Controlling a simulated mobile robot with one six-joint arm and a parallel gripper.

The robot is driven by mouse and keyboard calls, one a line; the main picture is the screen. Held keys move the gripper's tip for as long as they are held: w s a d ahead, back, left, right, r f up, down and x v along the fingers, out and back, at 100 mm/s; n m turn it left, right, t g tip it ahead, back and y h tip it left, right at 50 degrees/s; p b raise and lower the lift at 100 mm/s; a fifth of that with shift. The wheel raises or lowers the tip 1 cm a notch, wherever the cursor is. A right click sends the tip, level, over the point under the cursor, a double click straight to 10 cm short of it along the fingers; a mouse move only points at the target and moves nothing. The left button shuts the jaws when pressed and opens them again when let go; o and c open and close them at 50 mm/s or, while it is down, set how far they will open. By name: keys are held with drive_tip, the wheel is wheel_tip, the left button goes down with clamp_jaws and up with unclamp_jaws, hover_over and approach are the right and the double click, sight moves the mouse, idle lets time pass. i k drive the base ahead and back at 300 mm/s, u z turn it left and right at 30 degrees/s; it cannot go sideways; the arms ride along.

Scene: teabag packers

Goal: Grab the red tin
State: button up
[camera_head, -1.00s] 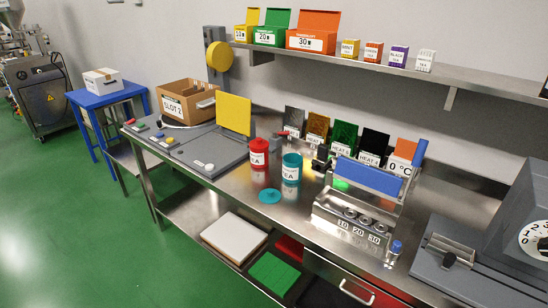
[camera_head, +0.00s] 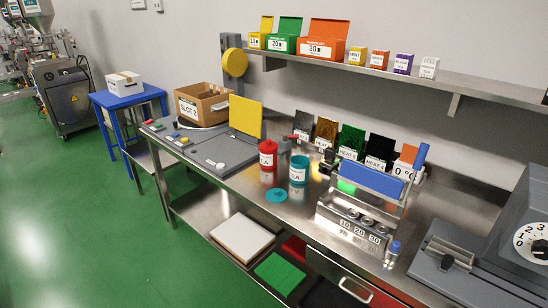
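The red tin (camera_head: 267,147) stands upright on the steel bench, with a white label on its front whose text is only partly readable. A teal tin (camera_head: 298,162) with a similar white label stands just to its right and a little nearer, apart from it. A round teal lid (camera_head: 277,195) lies flat on the bench in front of the two tins. My gripper is not in view, and nothing is seen holding the red tin.
A grey machine with a yellow panel (camera_head: 246,116) is left of the red tin. Heat-labelled plates (camera_head: 351,141) stand behind to the right. A steel rack with a blue bar (camera_head: 370,178) is further right. A shelf (camera_head: 440,80) with boxes runs above. Green floor (camera_head: 120,240) is clear at left.

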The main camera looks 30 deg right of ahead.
sight(268, 161)
drive_tip(key=u, duration=0.1)
drive_tip(key=i, duration=0.9)
drive_tip(key=z, duration=0.05)
